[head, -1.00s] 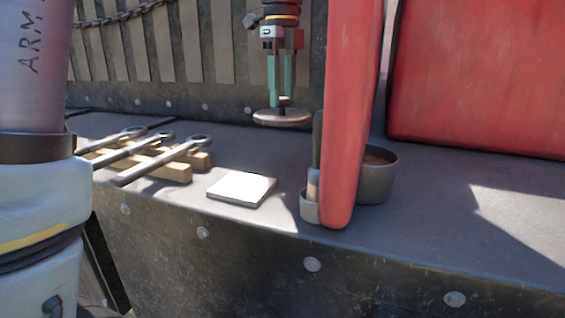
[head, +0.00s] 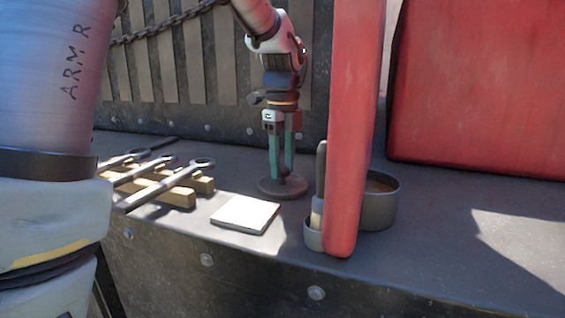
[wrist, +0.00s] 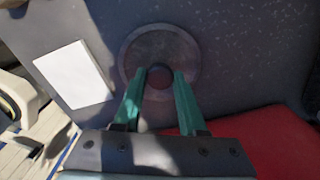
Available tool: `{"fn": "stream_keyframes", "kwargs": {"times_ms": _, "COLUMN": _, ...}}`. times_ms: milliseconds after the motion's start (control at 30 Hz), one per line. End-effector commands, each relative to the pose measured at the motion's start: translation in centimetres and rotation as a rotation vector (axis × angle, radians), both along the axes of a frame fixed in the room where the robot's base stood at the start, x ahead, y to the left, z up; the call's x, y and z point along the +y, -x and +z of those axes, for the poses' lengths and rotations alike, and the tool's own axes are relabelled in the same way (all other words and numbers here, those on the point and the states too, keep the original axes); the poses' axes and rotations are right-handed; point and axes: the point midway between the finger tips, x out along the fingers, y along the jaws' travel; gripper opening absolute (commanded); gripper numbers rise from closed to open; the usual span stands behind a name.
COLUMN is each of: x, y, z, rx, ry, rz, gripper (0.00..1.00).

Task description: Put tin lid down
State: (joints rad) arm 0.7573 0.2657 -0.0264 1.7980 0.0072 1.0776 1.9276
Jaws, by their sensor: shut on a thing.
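The tin lid (head: 268,188) is a flat, dark round disc with a dark knob in its middle. It is at or very near the grey ledge, behind the white square pad. My gripper (head: 281,176) points down with its green fingers shut on the knob. In the wrist view the lid (wrist: 185,45) shows whole beyond my gripper (wrist: 160,80), with the knob between the fingertips. I cannot tell for sure whether the lid's underside touches the ledge.
A white square pad (head: 246,214) lies in front of the lid. Several wrenches (head: 165,186) rest on wooden blocks at the left. A red post (head: 350,130) stands to the right, partly hiding a grey tin (head: 382,205) and a small cup (head: 313,234) holding a brush. Ledge (head: 430,225) at right is clear.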

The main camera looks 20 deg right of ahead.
Motion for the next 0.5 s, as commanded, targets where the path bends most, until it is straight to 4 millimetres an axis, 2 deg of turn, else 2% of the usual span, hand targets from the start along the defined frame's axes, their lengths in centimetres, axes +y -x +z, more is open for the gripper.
{"fn": "stream_keyframes", "kwargs": {"times_ms": 167, "x": 0.02, "y": -0.02, "z": -0.31, "rx": 0.0, "ry": 0.0, "rz": 0.0, "gripper": 0.0}}
{"fn": "stream_keyframes", "kwargs": {"times_ms": 200, "x": 0.02, "y": -0.02, "z": -0.36, "rx": 0.0, "ry": 0.0, "rz": 0.0, "gripper": 0.42}}
{"fn": "stream_keyframes", "kwargs": {"times_ms": 433, "x": 0.02, "y": -0.02, "z": -0.29, "rx": 0.0, "ry": 0.0, "rz": 0.0, "gripper": 0.68}}
{"fn": "stream_keyframes", "kwargs": {"times_ms": 500, "x": 0.02, "y": -0.01, "z": -0.28, "rx": 0.0, "ry": 0.0, "rz": 0.0, "gripper": 0.7}}
